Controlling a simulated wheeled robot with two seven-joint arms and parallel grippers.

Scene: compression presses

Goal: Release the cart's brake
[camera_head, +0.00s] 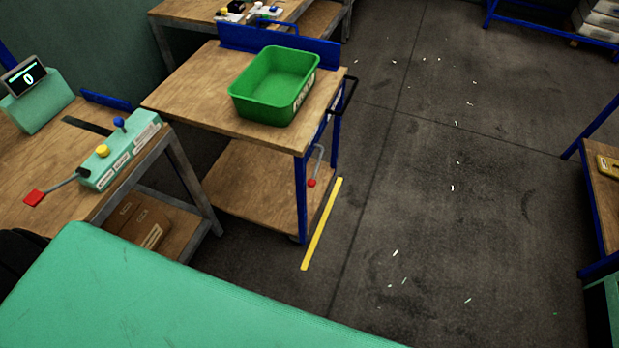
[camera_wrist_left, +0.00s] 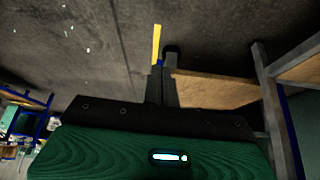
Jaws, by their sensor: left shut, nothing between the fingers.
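The cart (camera_head: 225,112) has a wooden top, a lower shelf and blue posts. It stands left of the middle in the head view, with a green bin on top. A bent grey lever with a red end (camera_head: 312,183), which looks like the brake, hangs at its right side near the lower shelf. A black handle (camera_head: 349,92) sits at its upper right edge. My left gripper (camera_wrist_left: 162,82) is shut and empty in the left wrist view, over the floor, with a yellow strip beyond its tips. The lever cannot be made out there. Neither gripper shows in the head view.
A workbench (camera_head: 52,160) with a teal button box (camera_head: 118,158) stands left of the cart. A large teal surface (camera_head: 150,300) fills the near left. The yellow floor strip (camera_head: 321,225) lies right of the cart. The floor (camera_head: 430,190) further right is clear apart from small scraps.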

